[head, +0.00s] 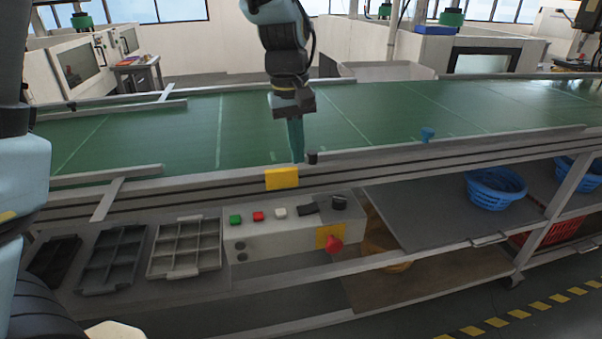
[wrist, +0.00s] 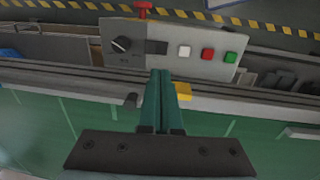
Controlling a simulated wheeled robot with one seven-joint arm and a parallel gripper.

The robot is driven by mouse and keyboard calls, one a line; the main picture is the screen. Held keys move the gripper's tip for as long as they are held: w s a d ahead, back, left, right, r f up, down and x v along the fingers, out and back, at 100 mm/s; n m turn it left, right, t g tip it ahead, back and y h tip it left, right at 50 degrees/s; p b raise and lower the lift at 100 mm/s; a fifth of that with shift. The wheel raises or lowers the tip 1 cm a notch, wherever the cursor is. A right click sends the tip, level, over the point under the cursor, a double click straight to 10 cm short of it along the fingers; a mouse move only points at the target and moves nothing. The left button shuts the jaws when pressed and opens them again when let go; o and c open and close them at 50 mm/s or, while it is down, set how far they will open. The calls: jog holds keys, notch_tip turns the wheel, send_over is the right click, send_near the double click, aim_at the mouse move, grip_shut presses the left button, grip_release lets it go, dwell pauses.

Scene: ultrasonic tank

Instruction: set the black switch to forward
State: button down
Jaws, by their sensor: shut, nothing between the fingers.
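The black switch looks to be the round black knob (head: 339,202) at the right end of the grey control box (head: 270,240). In the wrist view the knob (wrist: 121,44) is at the upper left of the box and has a pale slanted mark. Its set position is too small to read. A dark rectangular part (wrist: 157,47) sits beside it, then white, red and green buttons. My gripper (head: 298,160) points down at the conveyor's near edge, above and behind the box, apart from the knob. Its teal fingers (wrist: 162,75) are together and hold nothing.
A red emergency knob (head: 334,244) sits on a yellow plate at the box's front. A small black post (head: 312,157) stands on the conveyor rail close to my fingers, above a yellow plate (head: 282,178). Grey divided trays (head: 184,247) lie left of the box.

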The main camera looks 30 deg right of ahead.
aim_at(313, 205)
jog(key=shift+a+r, duration=0.1)
jog(key=shift+r, duration=0.6)
jog(key=shift+d+r+b, duration=0.1)
jog(key=shift+d+b, duration=0.6)
jog(key=shift+b, duration=0.1)
jog(key=f+p, duration=0.1)
jog(key=f, duration=0.3)
jog(key=d+f+p, duration=0.1)
jog(key=f, duration=0.4)
jog(key=f+p, duration=0.1)
jog(key=f, duration=0.3)
jog(key=shift+s+d+f+p, duration=0.3)
jog(key=shift+s+d+p, duration=0.1)
jog(key=shift+f, duration=0.15)
